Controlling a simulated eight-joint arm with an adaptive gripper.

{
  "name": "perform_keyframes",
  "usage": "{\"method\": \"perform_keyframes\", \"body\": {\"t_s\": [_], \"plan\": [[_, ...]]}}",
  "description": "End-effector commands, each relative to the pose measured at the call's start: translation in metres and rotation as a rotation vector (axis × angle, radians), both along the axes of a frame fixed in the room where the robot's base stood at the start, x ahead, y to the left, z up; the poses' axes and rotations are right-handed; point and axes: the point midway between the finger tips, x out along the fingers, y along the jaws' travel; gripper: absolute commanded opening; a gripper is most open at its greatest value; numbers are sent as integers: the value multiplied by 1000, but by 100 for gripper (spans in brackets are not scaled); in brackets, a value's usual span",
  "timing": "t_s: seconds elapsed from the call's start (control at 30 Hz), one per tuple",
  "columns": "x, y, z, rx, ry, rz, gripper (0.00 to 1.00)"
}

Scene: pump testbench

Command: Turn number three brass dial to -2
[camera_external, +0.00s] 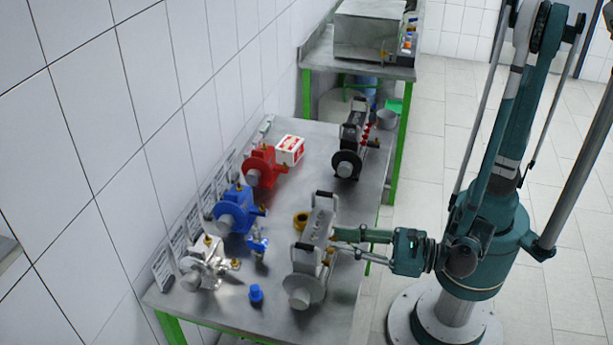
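I cannot tell from any marking which brass dial is number three. Small brass-coloured fittings show on the blue pump (235,212), the red pump (262,166) and the silver pump (203,262). A grey pump with two black handles (316,232) stands at the table's right side, with a small brass-coloured part on its right. My gripper (338,240) reaches in from the right, low, beside this grey pump's right side. It is at or very close to the brass part. The fingers are too small to show whether they are open, shut or touching it.
The pumps stand on a steel table (270,290) with green legs. A black pump (350,145) and a red-and-white box (289,150) are farther back. A blue cap (256,293) and a brass ring (300,220) lie between pumps. A tiled wall borders the left.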

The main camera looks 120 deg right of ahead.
Motion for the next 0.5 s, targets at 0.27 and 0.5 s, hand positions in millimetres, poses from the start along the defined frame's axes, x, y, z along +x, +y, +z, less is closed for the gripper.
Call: {"method": "perform_keyframes", "body": {"t_s": [0.27, 0.5], "plan": [[0, 0, 0, 0, 0, 0, 18], [0, 0, 0, 0, 0, 0, 0]]}}
